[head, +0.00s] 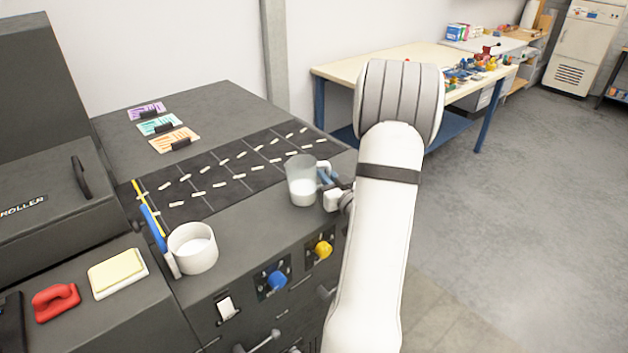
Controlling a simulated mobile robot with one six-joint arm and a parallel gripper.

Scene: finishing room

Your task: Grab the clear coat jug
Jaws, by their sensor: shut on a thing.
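The clear coat jug (301,184) is a translucent, greyish cup-shaped vessel with pale white content at its bottom. It is upright at the right front part of the dark bench top. My gripper (326,178) is at the jug's right side, shut on it where the handle is. My arm comes in from the lower right and hides part of the gripper. Whether the jug touches the bench or is slightly lifted, I cannot tell.
A white cup (193,249) stands at the front left, beside a blue and yellow strip. A yellow sponge (117,270) and a red-handled tool (56,301) lie further left. Coloured cards (160,125) lie at the back. A cluttered wooden table (345,72) stands behind my arm.

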